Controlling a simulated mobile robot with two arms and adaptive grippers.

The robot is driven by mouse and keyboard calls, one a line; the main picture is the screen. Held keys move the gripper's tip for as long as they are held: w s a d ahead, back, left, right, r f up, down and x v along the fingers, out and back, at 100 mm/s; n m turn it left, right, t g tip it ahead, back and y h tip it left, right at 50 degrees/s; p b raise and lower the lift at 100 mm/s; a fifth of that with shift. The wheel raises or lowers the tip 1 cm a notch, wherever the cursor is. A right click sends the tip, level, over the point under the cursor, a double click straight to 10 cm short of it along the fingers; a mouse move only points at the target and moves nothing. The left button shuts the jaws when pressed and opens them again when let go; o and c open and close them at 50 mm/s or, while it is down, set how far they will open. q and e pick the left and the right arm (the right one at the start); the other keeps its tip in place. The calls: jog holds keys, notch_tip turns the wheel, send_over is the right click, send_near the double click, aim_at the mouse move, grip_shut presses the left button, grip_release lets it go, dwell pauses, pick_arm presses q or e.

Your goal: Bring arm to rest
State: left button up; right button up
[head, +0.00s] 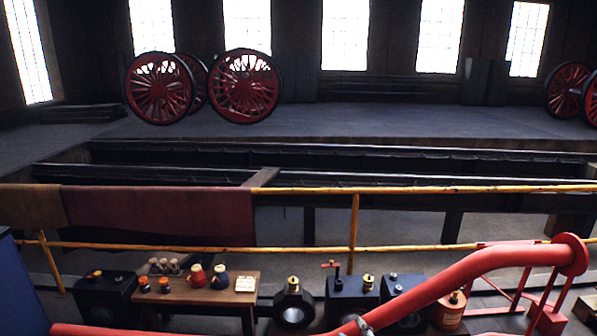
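Neither of my grippers shows clearly in the head view, and I make out no fingers. A small grey part (354,326) shows at the bottom edge beside the red pipe; I cannot tell what it is. The thick red pipe (470,268) rises from the lower left to a round flange (572,254) at the right.
A wooden table (215,294) carries jugs, small pots and a pale block. Dark blocks with brass fittings (293,305) stand right of it. A yellow railing (400,190) with a maroon cloth (160,215) runs across. Red wheels (245,86) stand on the far floor.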

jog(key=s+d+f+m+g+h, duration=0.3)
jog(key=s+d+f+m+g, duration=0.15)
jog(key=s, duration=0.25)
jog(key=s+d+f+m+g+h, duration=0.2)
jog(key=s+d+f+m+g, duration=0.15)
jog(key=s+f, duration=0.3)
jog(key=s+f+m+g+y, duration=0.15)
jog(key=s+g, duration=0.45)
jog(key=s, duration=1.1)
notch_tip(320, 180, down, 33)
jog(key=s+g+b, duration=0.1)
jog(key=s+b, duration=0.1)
jog(key=b, duration=0.3)
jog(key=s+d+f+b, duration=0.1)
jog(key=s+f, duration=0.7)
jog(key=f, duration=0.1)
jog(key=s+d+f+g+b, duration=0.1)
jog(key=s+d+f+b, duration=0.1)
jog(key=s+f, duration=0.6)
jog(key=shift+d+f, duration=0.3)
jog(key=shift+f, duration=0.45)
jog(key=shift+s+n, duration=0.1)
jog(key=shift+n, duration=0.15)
